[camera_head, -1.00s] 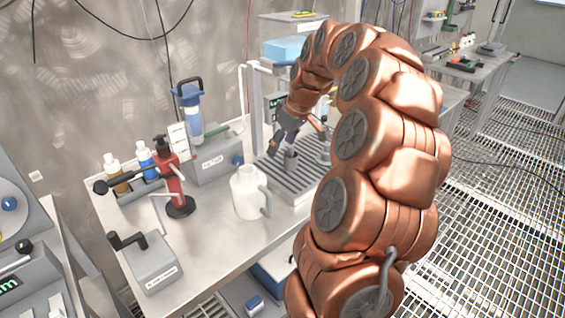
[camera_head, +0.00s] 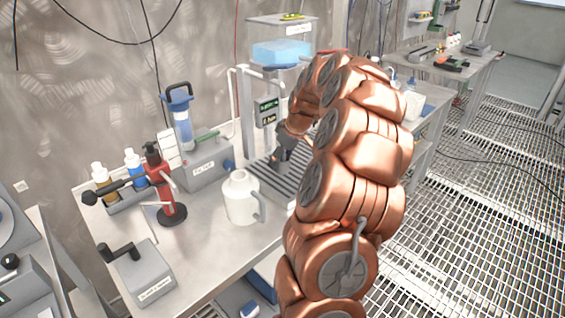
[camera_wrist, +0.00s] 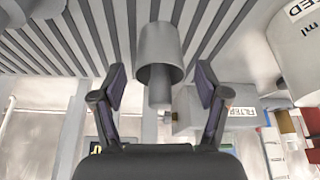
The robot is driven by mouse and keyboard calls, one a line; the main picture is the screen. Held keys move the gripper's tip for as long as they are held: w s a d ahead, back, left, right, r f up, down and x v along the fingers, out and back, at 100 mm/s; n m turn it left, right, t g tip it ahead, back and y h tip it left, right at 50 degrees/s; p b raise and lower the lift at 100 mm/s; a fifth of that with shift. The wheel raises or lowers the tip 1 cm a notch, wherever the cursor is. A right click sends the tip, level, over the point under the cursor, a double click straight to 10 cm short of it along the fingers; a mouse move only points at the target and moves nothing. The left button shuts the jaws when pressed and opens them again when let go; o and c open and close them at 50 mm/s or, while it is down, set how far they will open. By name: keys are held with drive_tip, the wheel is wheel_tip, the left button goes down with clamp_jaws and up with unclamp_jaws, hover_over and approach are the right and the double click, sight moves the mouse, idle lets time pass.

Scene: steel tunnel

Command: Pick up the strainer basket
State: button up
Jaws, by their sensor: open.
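A grey metal cylinder, which looks like the strainer basket (camera_wrist: 160,45), shows in the wrist view in front of the slatted rack, with a narrower cylindrical part below its edge in the picture. My gripper (camera_wrist: 160,80) is open, one finger on each side of the cylinder, with visible gaps. The fingers do not appear to touch it. In the head view my gripper (camera_head: 281,160) is low at the slatted rack (camera_head: 262,178) on the bench, and it and my arm hide the cylinder.
A white jug (camera_head: 240,203) stands left of the rack, and shows top right in the wrist view (camera_wrist: 298,55). Behind are a filter unit (camera_head: 205,165) and a tall stand with a blue tank (camera_head: 283,53). A red device (camera_head: 165,190) and bottles (camera_head: 133,163) stand farther left.

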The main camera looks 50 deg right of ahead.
drive_tip(key=shift+w+f, duration=0.2)
drive_tip(key=shift+f, duration=0.3)
drive_tip(key=shift+c, duration=0.3)
drive_tip(key=c, duration=1.3)
drive_tip(key=shift+r, duration=0.15)
drive_tip(key=shift+r+b, duration=0.35)
drive_tip(key=shift+r, duration=1.35)
drive_tip(key=s+a+b, duration=0.1)
drive_tip(key=s+a, duration=0.1)
drive_tip(key=s, duration=0.5)
drive_tip(key=s+a+r+b, duration=0.1)
drive_tip(key=s+a, duration=0.2)
drive_tip(key=s, duration=0.5)
drive_tip(key=shift+a+r, duration=0.15)
drive_tip(key=shift+r, duration=0.05)
drive_tip(key=shift+s+r, duration=0.1)
